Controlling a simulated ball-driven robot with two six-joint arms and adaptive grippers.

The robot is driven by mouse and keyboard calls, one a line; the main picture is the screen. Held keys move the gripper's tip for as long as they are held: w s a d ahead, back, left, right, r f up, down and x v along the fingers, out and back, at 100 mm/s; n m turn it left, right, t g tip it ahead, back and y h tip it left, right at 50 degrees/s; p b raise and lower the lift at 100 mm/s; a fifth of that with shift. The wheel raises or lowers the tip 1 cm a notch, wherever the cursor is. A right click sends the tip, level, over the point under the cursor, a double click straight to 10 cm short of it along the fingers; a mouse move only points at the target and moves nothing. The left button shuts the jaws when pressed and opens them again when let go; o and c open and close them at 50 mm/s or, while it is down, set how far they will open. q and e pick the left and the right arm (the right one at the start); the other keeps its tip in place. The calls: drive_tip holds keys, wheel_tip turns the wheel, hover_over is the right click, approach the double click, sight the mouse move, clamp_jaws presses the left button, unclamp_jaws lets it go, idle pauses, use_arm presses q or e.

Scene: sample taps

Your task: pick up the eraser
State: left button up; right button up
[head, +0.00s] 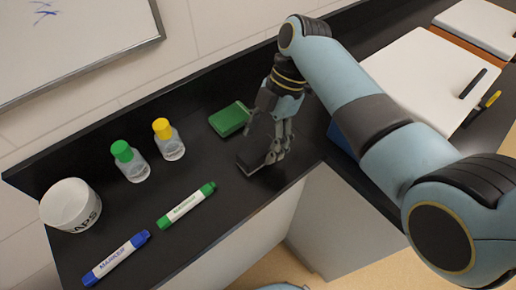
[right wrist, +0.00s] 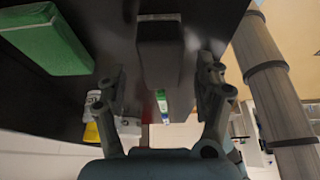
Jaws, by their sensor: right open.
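A dark block, which looks like the eraser (head: 248,163), lies on the black counter near its front edge. In the right wrist view the block (right wrist: 160,45) shows between the two fingers, with a gap on each side. My right gripper (head: 267,158) points down over the block and is open around it; the fingers partly hide it in the head view. The right gripper also shows from behind in the right wrist view (right wrist: 160,88). My left gripper is in neither view.
A green block (head: 230,119) lies just behind the gripper. A green-capped bottle (head: 130,162), a yellow-capped bottle (head: 169,142), a white tub (head: 71,206), a green marker (head: 186,206) and a blue marker (head: 116,258) stand or lie left. A white board (head: 425,80) lies right.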

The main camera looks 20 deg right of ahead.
sight(259, 148)
drive_tip(key=shift+s+a+f, duration=0.2)
drive_tip(key=shift+a+f, duration=0.15)
drive_tip(key=shift+f, duration=0.15)
drive_tip(key=shift+s+a+f, duration=0.15)
drive_tip(key=shift+a+f, duration=0.15)
drive_tip(key=shift+f, duration=0.4)
drive_tip(key=shift+f, duration=0.25)
drive_tip(key=shift+c, duration=0.4)
drive_tip(key=c, duration=1.2)
